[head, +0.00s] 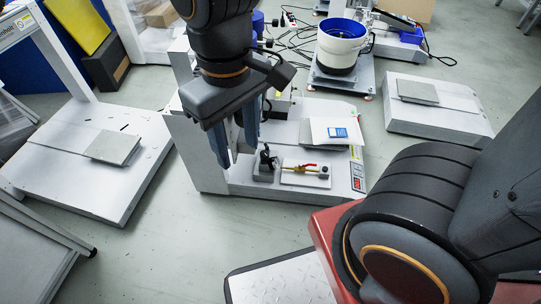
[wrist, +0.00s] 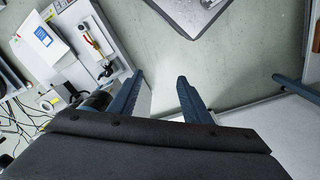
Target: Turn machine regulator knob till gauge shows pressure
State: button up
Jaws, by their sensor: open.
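The machine (head: 240,181) is a low pale-grey bench unit in the middle of the head view. At its front edge stands a small dark fitting (head: 266,160), possibly the regulator with its knob. It also shows in the wrist view (wrist: 106,69), left of the fingers. Beside it, a brass valve with a red handle (head: 305,166) sits on a white plate. I cannot make out a gauge face or its reading. My gripper (head: 236,153) has two blue fingers spread apart and empty, above the machine's left part. In the wrist view my gripper (wrist: 160,79) is over bare floor.
A white pad with a blue card (head: 337,132) lies on the machine's top. A red display (head: 357,184) is on its front right corner. Another grey bench (head: 90,185) stands left, and a white block (head: 436,118) stands right. A white bowl feeder (head: 341,42) is behind.

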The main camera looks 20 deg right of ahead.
jog(key=s+a+f+n+b, duration=0.1)
jog(key=a+f+n+b, duration=0.1)
jog(key=f+b, duration=0.8)
jog(key=s+a+f+n+b, duration=0.1)
jog(key=a+f+b, duration=0.4)
jog(key=f+b, duration=0.5)
jog(key=shift+s+f+n+b, duration=0.3)
jog(key=shift+n+b, duration=0.6)
jog(key=shift+b, duration=0.4)
jog(key=shift+r, duration=0.1)
